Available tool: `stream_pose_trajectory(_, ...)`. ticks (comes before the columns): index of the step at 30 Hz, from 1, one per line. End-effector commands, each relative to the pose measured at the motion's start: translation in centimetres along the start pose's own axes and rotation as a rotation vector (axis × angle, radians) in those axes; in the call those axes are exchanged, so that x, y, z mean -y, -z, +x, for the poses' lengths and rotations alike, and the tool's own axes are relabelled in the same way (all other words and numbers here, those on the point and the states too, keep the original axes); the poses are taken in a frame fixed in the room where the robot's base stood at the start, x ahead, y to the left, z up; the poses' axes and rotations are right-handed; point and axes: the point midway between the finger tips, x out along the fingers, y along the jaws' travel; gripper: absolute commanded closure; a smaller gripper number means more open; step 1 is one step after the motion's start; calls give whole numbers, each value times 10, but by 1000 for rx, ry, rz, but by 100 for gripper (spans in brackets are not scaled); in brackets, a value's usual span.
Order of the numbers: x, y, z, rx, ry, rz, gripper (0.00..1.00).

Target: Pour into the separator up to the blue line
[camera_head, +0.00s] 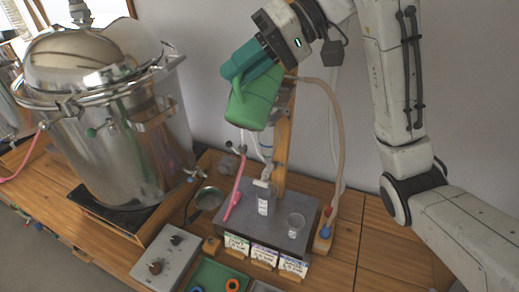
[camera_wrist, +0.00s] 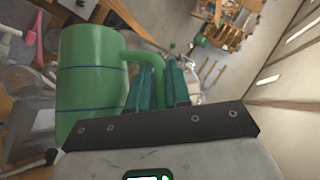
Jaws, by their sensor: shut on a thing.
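My gripper (camera_head: 252,64) has teal fingers and is shut on the handle of a green jug (camera_head: 252,104), held high in front of a wooden stand. In the wrist view the green jug (camera_wrist: 88,75) fills the left side, with two dark bands around it; the teal fingers (camera_wrist: 160,88) are at its handle. The jug looks tilted in the head view. Clear glass parts (camera_head: 266,150), possibly the separator, show just below the jug beside the stand. The jug hides their upper part. I cannot make out a blue line on them, any liquid level or a stream.
A large shiny steel still (camera_head: 130,135) stands at the left. A grey slab (camera_head: 285,222) below the stand holds a small glass cylinder (camera_head: 263,203), a beaker (camera_head: 296,225) and a pink item (camera_head: 232,199). A tan hose (camera_head: 340,125) loops at the right of the stand (camera_head: 284,150).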

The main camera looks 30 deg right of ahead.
Motion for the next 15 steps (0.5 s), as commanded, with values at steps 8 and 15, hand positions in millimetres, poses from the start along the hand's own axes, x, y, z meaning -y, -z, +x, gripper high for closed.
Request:
stream_pose_trajectory(8, 3, 5, -5, 8, 33, 29, 100)
stream_pose_trajectory(15, 3, 5, -5, 8, 36, 32, 100)
